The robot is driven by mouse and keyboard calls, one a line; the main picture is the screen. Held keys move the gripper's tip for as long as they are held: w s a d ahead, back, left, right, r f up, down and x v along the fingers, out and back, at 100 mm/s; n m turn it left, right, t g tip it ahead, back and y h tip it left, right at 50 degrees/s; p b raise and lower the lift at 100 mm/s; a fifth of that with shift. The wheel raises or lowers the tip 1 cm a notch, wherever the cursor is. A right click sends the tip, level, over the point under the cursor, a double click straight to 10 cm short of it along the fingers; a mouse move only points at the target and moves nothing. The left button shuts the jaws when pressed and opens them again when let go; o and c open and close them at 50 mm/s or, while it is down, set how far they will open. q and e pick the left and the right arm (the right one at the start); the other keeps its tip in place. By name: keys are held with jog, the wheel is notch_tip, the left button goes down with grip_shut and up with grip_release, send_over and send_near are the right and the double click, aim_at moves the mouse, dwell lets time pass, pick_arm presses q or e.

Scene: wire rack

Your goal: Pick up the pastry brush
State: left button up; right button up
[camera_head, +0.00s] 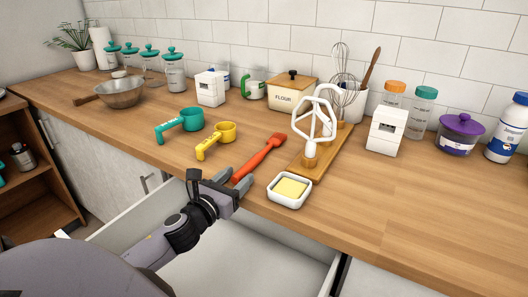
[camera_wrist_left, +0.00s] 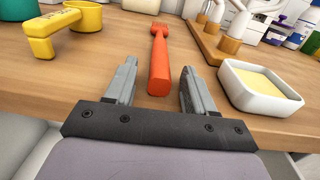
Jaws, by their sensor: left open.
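The pastry brush (camera_head: 258,157) is red-orange and lies on the wooden counter, its handle end toward the front edge and its head toward the back. In the left wrist view the brush (camera_wrist_left: 160,65) lies lengthwise, its handle end between the fingertips of my left gripper (camera_wrist_left: 155,82). My left gripper (camera_head: 238,187) is open at the counter's front edge, with a finger on each side of the handle end and visible gaps. The right gripper is not in view.
A white butter dish (camera_head: 290,190) stands just right of the brush. Yellow (camera_head: 216,140) and teal (camera_head: 180,125) measuring cups lie to the left. A wooden board (camera_head: 318,160) with white beaters is behind right. An open drawer (camera_head: 250,255) is below the counter edge.

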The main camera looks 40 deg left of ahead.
pick_arm(q)
jog(key=shift+w, duration=0.35)
grip_shut()
jog(key=shift+r, duration=0.15)
